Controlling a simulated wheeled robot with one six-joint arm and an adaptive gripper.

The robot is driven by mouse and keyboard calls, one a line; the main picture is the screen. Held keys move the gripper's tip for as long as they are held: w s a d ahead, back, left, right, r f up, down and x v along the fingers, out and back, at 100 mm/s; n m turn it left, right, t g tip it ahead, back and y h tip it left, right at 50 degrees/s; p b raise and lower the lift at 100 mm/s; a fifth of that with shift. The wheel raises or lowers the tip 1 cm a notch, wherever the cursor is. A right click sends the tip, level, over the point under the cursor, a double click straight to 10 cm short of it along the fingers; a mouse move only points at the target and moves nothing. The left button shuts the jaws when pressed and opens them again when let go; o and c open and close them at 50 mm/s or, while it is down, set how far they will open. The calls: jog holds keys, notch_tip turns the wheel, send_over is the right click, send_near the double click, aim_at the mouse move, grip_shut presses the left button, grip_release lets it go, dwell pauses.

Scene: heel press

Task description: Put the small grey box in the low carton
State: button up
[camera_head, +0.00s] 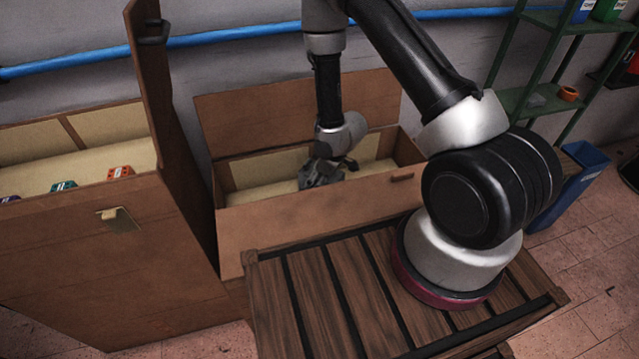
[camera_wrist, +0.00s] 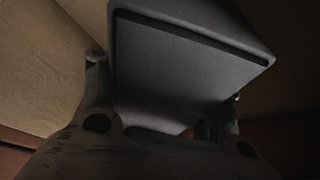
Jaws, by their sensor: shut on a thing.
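The small grey box (camera_wrist: 185,65) fills the middle of the wrist view, with a flat grey face and a raised rim. My gripper (camera_wrist: 166,95) is shut on it, with one finger at each side. In the head view my gripper (camera_head: 325,172) reaches down into the open low carton (camera_head: 310,218), between its brown walls and above its pale floor. There the box is hard to tell apart from the dark gripper. I cannot tell whether the box touches the carton's floor.
The low carton's lid (camera_head: 290,108) stands open at the back. A taller brown chest (camera_head: 80,255) with an upright door panel stands at the left, holding several small coloured things. A green shelf (camera_head: 535,85) and a blue bin (camera_head: 570,185) are at the right.

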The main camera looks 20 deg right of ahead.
jog(key=shift+f, duration=0.7)
jog(key=o, duration=1.6)
jog(key=shift+f, duration=0.1)
jog(key=shift+c, duration=0.2)
